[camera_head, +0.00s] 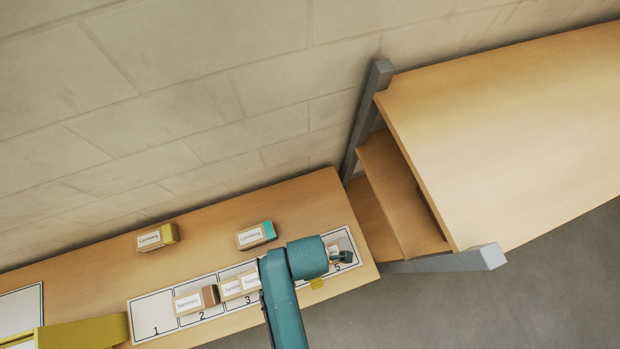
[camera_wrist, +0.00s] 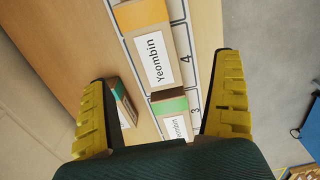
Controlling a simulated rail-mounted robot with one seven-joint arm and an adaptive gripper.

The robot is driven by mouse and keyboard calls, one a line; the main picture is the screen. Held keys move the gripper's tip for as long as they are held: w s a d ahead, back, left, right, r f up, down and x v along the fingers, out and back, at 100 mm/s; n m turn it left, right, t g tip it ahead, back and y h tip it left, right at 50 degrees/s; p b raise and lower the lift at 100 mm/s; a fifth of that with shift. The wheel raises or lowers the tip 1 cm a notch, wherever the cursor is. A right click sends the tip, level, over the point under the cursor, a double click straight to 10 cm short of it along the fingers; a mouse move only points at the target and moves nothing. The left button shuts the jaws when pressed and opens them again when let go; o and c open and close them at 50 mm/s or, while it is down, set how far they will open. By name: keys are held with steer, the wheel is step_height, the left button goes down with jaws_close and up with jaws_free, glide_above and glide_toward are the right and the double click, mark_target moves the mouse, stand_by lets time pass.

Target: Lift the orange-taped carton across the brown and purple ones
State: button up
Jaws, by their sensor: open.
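The orange-taped carton (camera_wrist: 155,55) lies beside the printed 4 in the wrist view, its orange end at the top and its "Yeombin" label facing up. The brown-taped carton (camera_head: 196,299) lies at square 2 in the head view. No purple tape shows. A green-taped carton (camera_wrist: 172,108) touches or nearly touches the orange one's label end. My gripper (camera_wrist: 164,72) is open and empty, its yellow fingers above the row with the orange and green cartons in the gap between them. In the head view my arm hides much of squares 3 and 4.
A teal-taped carton (camera_head: 256,235) and a yellow-taped carton (camera_head: 157,237) stand behind the numbered strip (camera_head: 152,316). Labelled carton surfaces (camera_head: 238,286) show beside my arm near square 3. A yellow box (camera_head: 84,333) is at lower left, a shelf unit (camera_head: 500,120) at right. Bare table lies between the rear cartons.

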step_height(320, 180, down, 5)
steer(key=shift+f, duration=0.1)
steer(key=f, duration=0.2)
steer(key=w+f+b, duration=0.1)
steer(key=f, duration=0.1)
steer(key=shift+f, duration=0.35)
steer(key=shift+s+f, duration=0.1)
steer(key=shift+f, duration=0.3)
steer(key=c, duration=1.4)
steer(key=shift+o, duration=0.2)
steer(key=shift+r, duration=0.15)
